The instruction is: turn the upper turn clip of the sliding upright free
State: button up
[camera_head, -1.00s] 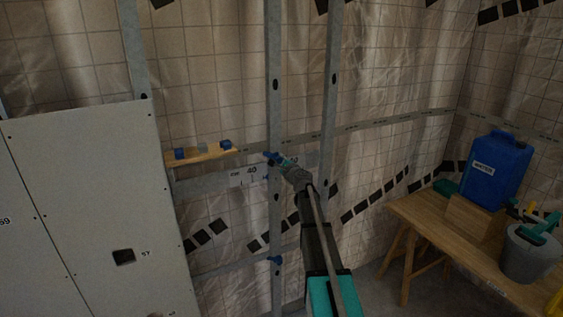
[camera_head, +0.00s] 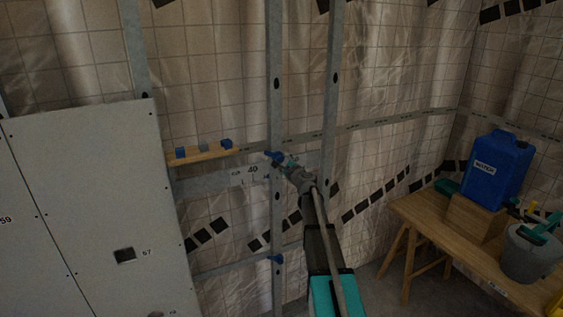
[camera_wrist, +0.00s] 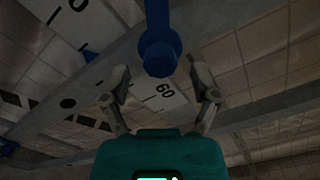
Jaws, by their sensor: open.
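The upper turn clip (camera_head: 274,157) is blue and sits on the sliding upright (camera_head: 275,112), a grey metal stud, at the height of the marked rail. In the wrist view the clip (camera_wrist: 160,52) shows as a blue round knob with a bar running up from it. My gripper (camera_head: 288,163) is just right of the clip in the head view. In the wrist view my gripper (camera_wrist: 162,88) is open, with one finger on each side below the knob, and nothing shows held. I cannot tell whether a finger touches the clip. A lower blue clip (camera_head: 275,259) is on the same upright.
A second metal stud (camera_head: 331,90) stands close right of the upright. A marked rail (camera_head: 225,179) crosses behind. A wooden ledge (camera_head: 208,154) with small blocks is at left, beside a large grey panel (camera_head: 85,200). A bench (camera_head: 425,220) with a blue water can (camera_head: 498,170) stands right.

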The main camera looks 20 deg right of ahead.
jog(key=s, duration=1)
jog(key=shift+d, duration=0.15)
jog(key=s+a+f+n+g+y, duration=0.25)
jog(key=s+a+f+n, duration=0.2)
jog(key=a, duration=0.35)
jog(key=s+a+f+n+g+y, duration=0.1)
jog(key=s+a+f+n+g, duration=0.25)
jog(key=a+n, duration=0.35)
jog(key=s+a+f+n+g+y, duration=0.2)
jog(key=s+a+f+n+g, duration=0.15)
jog(key=a, duration=0.55)
jog(key=s+a+f+n+g+h, duration=0.1)
jog(key=s+f+n+g+h, duration=0.2)
jog(key=s, duration=0.6)
jog(key=s+a+f+n+g+h, duration=0.2)
jog(key=s+f+n+g+h, duration=0.1)
jog(key=s, duration=0.5)
jog(key=f+n+g, duration=0.1)
jog(key=n+g, duration=0.1)
jog(key=shift+s+n, duration=0.4)
